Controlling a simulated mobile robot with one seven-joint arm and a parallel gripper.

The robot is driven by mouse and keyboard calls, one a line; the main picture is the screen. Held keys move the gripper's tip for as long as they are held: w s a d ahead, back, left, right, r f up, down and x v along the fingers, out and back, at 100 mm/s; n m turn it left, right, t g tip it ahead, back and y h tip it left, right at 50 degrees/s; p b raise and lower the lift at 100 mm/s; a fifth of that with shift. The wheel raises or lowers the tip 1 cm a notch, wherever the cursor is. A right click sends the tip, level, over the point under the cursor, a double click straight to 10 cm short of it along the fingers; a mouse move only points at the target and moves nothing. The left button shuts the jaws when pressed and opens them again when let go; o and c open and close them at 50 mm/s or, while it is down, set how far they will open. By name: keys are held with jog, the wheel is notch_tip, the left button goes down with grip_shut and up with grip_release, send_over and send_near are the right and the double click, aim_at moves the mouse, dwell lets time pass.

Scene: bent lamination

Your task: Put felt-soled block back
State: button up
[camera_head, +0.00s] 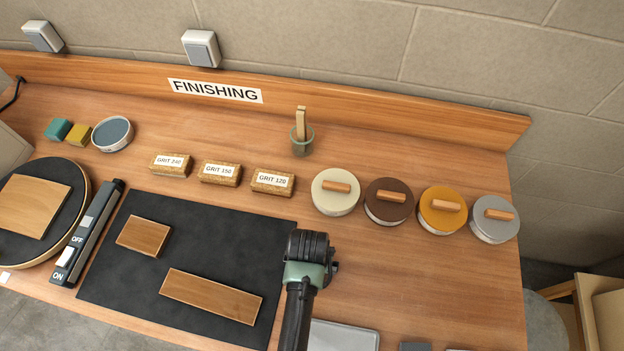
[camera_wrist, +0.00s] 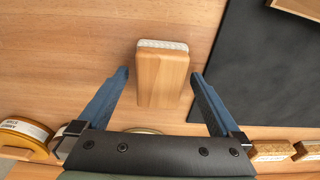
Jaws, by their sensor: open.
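The felt-soled block (camera_wrist: 162,90) is a small wooden block with a pale, fuzzy layer along its far end in the wrist view. It is on the wooden bench beside the black mat. My gripper (camera_wrist: 160,74) is open, with one blue finger on each side of the block and a gap visible on both sides. I cannot tell how high the fingertips are above the bench. In the head view my arm stands over the bench at the mat's right edge, and the block is hidden behind it.
The black mat (camera_head: 120,285) carries two wooden boards. Several grit-labelled blocks (camera_head: 220,173) stand behind it. Several round lidded tins (camera_head: 335,192) with wooden handles stand at the back right. A green cup (camera_head: 302,146) holds a brush-like tool. A grey tray (camera_head: 343,337) is at the front edge.

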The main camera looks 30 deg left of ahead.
notch_tip(320, 180, up, 12)
jog(key=s, duration=0.1)
jog(key=shift+s+d+r, duration=0.15)
jog(key=shift+s+d, duration=0.05)
jog(key=shift+s, duration=0.05)
jog(key=shift+w, duration=0.1)
jog(key=w+r+m+t+y, duration=0.15)
jog(key=w+r+t, duration=0.55)
jog(key=w+r, duration=0.75)
jog(key=w+d+r+t, duration=0.1)
jog(key=w+r+t, duration=0.15)
jog(key=r, duration=0.55)
jog(key=w+d+r+t, duration=0.2)
jog(key=r+t, duration=0.2)
jog(key=r, duration=0.5)
jog(key=d+r+t, duration=0.3)
jog(key=r+t, duration=0.2)
jog(key=r, duration=1.1)
jog(key=s+d+r+m+t+h, duration=0.1)
jog(key=s+d+r+t, duration=0.1)
jog(key=s+r, duration=0.4)
jog(key=s+d+r+m+t+h, duration=0.1)
jog(key=s+d+r+t, duration=0.2)
jog(key=r, duration=0.8)
jog(key=s+t, duration=0.2)
jog(key=s, duration=0.1)
jog(key=shift+r, duration=0.4)
